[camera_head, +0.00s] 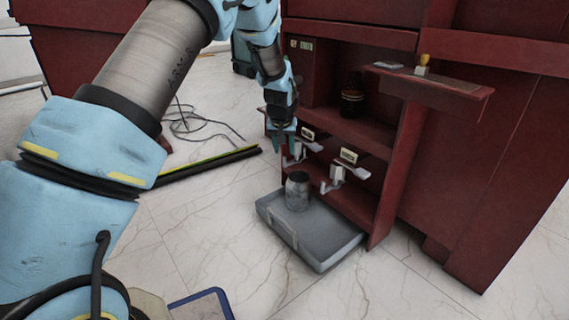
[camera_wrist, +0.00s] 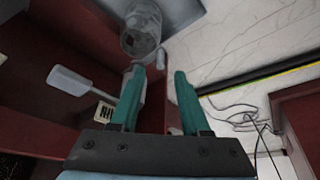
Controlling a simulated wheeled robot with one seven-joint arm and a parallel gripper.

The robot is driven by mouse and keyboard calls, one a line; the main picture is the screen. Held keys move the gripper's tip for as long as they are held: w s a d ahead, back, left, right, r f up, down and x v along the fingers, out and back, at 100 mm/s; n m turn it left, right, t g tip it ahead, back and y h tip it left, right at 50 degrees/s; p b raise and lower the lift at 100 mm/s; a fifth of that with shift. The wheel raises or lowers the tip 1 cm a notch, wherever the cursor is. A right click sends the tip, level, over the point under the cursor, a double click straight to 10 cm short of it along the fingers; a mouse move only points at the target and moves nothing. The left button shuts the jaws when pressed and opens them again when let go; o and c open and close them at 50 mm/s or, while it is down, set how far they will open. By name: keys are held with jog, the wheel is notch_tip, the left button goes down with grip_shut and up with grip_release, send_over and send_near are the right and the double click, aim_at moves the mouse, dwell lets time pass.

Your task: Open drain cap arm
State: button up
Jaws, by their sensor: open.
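Two white valves with lever arms stick out from the low front of the red cabinet in the head view, a left one (camera_head: 299,151) and a right one (camera_head: 346,175). I cannot tell which is the drain cap arm. My gripper (camera_head: 284,138) hangs beside the left valve, pointing down. In the wrist view my gripper (camera_wrist: 159,72) is open, with two green fingers apart. A white lever paddle (camera_wrist: 68,80) lies left of the fingers, clear of them. A pale piece shows partly behind the left finger; contact cannot be told.
A glass jar (camera_head: 297,191) stands on a grey tray (camera_head: 318,247) below the valves. A brown bottle (camera_head: 352,96) sits on the shelf above. A red ledge (camera_head: 435,88) juts out at right. Black cables (camera_head: 190,122) and a yellow-black strip (camera_head: 215,162) lie on the floor.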

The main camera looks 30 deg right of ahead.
aim_at(284, 157)
jog(key=b+x, duration=0.2)
jog(key=x, duration=0.3)
jog(key=shift+w+f, duration=0.1)
jog(key=shift+f, duration=0.1)
jog(key=shift+c, duration=0.3)
grip_shut()
dwell(0.9)
